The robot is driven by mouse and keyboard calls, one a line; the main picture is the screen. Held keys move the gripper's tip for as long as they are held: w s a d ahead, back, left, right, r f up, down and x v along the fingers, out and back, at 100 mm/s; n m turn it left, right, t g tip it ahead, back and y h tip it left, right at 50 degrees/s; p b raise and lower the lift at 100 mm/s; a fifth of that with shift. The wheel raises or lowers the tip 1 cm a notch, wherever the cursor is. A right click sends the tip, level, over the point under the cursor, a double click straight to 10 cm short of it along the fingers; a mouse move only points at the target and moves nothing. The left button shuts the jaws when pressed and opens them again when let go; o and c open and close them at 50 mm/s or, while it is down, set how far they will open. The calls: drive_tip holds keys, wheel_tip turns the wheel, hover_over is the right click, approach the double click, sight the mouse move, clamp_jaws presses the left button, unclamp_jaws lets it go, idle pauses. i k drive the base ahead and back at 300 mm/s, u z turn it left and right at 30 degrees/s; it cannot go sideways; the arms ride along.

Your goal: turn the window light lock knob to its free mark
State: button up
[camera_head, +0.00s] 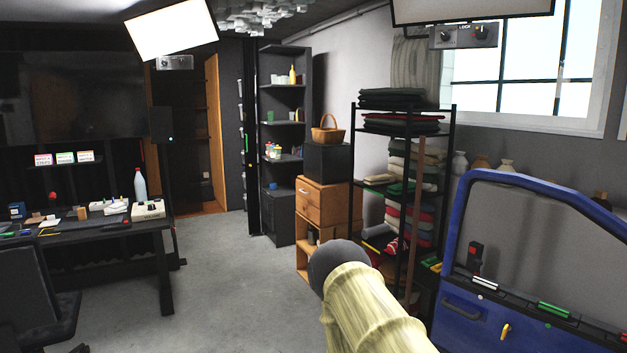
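My arm, pale yellow with a dark rounded joint, rises from the bottom middle, well below and apart from the box. My gripper does not show.
A second light panel (172,28) with its own grey box (174,62) hangs at the upper left. A blue car door (462,300) stands at the right, near a black shelf rack (353,150) with folded cloths. A cluttered desk (100,232) is at left. Grey floor (220,290) is clear between.

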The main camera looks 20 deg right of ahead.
sight(482, 33)
drive_tip(key=i, duration=2.85)
drive_tip(key=z, duration=1.55)
